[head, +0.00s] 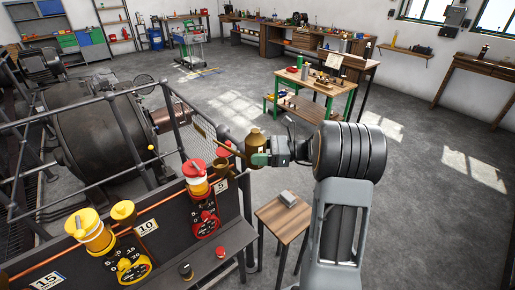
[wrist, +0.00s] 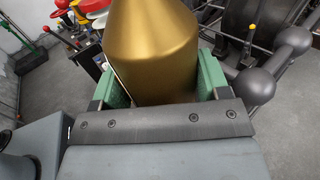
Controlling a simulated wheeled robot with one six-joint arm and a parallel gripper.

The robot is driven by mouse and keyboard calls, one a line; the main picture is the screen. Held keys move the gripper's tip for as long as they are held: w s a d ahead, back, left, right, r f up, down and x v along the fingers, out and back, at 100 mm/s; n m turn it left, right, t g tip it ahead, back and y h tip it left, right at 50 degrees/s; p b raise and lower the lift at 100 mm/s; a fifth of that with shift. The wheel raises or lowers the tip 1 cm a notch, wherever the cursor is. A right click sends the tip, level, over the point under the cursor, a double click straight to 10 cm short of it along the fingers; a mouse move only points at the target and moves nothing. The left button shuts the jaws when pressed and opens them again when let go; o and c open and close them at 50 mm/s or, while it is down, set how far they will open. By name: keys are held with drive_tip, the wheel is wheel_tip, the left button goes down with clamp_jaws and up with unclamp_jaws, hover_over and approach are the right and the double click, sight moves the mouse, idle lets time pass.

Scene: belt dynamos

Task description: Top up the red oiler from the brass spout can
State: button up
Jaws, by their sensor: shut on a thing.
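The brass spout can (head: 256,143) is held in the green jaws of my gripper (head: 260,159). In the wrist view the can (wrist: 155,45) fills the space between both jaws (wrist: 157,80). The can looks about upright, and a thin brass spout seems to reach left from it toward the rail. The red oiler (head: 195,181), red and white, stands on the panel at its right end, left of and below the can. The can is apart from it. A red dial (head: 205,223) sits below the oiler. The inside of the oiler and the spout's tip are not clear.
A yellow oiler (head: 90,232) and a yellow dial (head: 131,266) sit further left on the panel. A grey handrail (head: 118,118) runs behind, before a large dark machine (head: 95,125). A small wooden stool (head: 282,220) stands below my gripper. The floor to the right is open.

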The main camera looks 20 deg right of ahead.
drive_tip(key=shift+d+r, duration=0.1)
drive_tip(key=shift+r, duration=0.05)
drive_tip(key=shift+s+d+r+p, duration=0.1)
drive_tip(key=shift+d+p, duration=0.2)
drive_tip(key=shift+d, duration=0.05)
drive_tip(key=shift+d+n+h, duration=0.3)
drive_tip(key=shift+d+h, duration=0.05)
drive_tip(key=shift+h, duration=0.05)
drive_tip(key=shift+d+f+n+g+h, duration=0.2)
drive_tip(key=shift+d+f+h, duration=0.1)
drive_tip(key=shift+f+h, duration=0.25)
drive_tip(key=shift+d+f+n+g+h, duration=0.25)
drive_tip(key=shift+f+h, duration=0.2)
drive_tip(key=shift+f, duration=0.15)
drive_tip(key=shift+d+r+p, duration=0.1)
drive_tip(key=shift+r+p, duration=0.45)
drive_tip(key=shift+r, duration=0.1)
drive_tip(key=shift+c, duration=0.6)
drive_tip(key=shift+f, duration=0.25)
drive_tip(key=shift+r+h+p, duration=0.3)
drive_tip(key=shift+h+p, duration=0.15)
drive_tip(key=shift+h, duration=0.15)
